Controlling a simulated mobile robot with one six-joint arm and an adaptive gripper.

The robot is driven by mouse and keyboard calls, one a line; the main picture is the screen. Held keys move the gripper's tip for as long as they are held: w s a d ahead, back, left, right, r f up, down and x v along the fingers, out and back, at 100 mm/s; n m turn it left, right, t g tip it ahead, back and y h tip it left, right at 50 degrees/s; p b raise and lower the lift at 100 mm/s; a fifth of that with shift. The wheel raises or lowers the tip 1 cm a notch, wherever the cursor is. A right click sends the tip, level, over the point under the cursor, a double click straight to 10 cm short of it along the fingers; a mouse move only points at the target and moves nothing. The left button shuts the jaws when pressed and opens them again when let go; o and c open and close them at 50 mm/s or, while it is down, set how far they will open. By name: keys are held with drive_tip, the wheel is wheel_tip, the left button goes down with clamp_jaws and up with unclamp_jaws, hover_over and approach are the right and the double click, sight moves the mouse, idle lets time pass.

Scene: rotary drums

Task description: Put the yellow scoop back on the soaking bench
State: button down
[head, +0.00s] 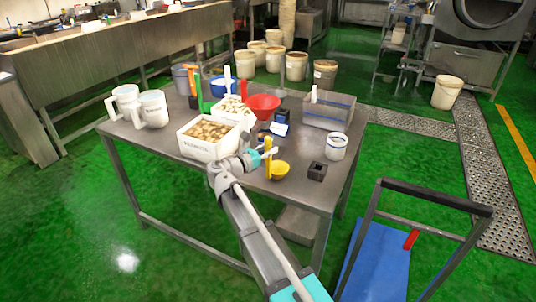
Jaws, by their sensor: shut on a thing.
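The yellow scoop (279,171) is over the near right part of the steel bench (307,197), with its bowl low and its handle pointing up. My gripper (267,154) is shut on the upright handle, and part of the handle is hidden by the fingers. The bowl appears at or just above the bench top; I cannot tell whether it touches. My arm reaches in from the front edge of the picture.
A white crate of pale pieces (200,149) stands left of my gripper, and a small dark block (317,171) and a white cup (336,147) stand right. A red bowl (263,106) is behind. White jugs (152,109) stand at left. A blue-decked cart (377,262) is at front right.

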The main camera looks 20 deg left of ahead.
drive_tip(key=shift+f, duration=0.1)
idle(0.3)
drive_tip(key=shift+f, duration=0.15)
drive_tip(key=shift+c, duration=2.4)
unclamp_jaws()
drive_tip(key=shift+r, duration=0.25)
drive_tip(key=v, duration=1.2)
